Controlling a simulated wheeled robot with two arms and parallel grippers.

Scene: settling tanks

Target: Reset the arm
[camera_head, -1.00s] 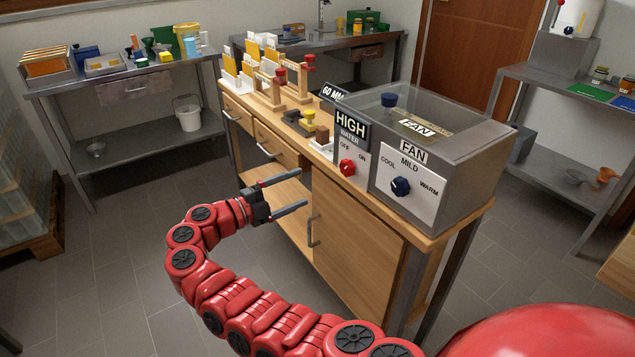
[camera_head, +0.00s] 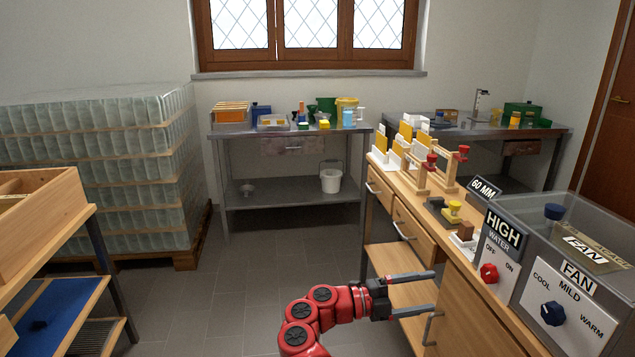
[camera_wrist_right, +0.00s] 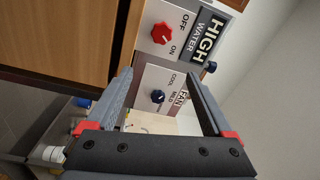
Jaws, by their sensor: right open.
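My right arm is red and comes in from the bottom of the head view. Its gripper (camera_head: 432,293) is open, with its two grey fingers apart and nothing between them. It is in front of the wooden cabinet (camera_head: 462,318), near the cabinet's door handle. In the right wrist view the open fingers (camera_wrist_right: 160,95) frame the fan control panel (camera_wrist_right: 165,82) farther off. The red water knob (camera_wrist_right: 162,34) is above them in that view. My left gripper is not in view.
A grey-framed box with a clear top (camera_head: 575,225) stands on the cabinet's near end. Wooden clamp stands (camera_head: 440,165) are behind it. A metal table (camera_head: 225,131) stands at the back, a wrapped pallet stack (camera_head: 100,170) at left. Floor (camera_head: 225,290) left of the gripper is clear.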

